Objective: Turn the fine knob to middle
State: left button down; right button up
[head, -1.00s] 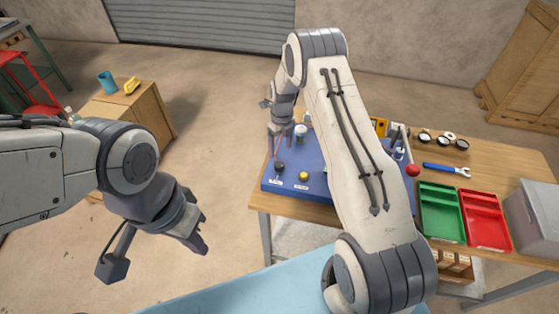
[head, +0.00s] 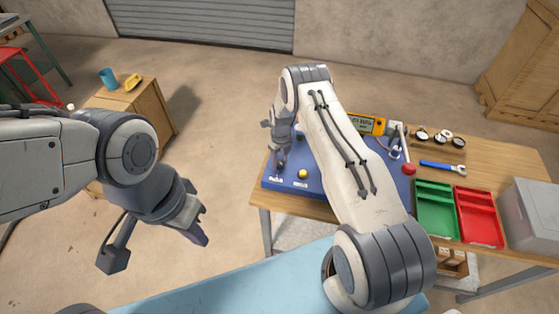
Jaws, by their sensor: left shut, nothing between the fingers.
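The blue panel (head: 325,198) lies on the wooden table, with a yellow knob (head: 302,174) on its near part and a white label (head: 300,184) below it. Another label (head: 276,179) sits to the left; both are too small to read, so I cannot tell which knob is the fine one. My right gripper (head: 280,162) points down over the panel's left part, where it hides the dark knob. Whether it touches that knob and how far its fingers are apart is unclear. My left gripper (head: 201,237) is shut and empty, over the floor left of the table.
My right arm covers the panel's middle. A yellow device with a display (head: 368,124) and a red ball-shaped knob (head: 409,168) are behind and right of it. A green tray (head: 437,205), a red tray (head: 480,217), a blue-handled wrench (head: 442,166) and a grey box (head: 535,220) fill the right side.

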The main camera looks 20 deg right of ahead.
grip_shut()
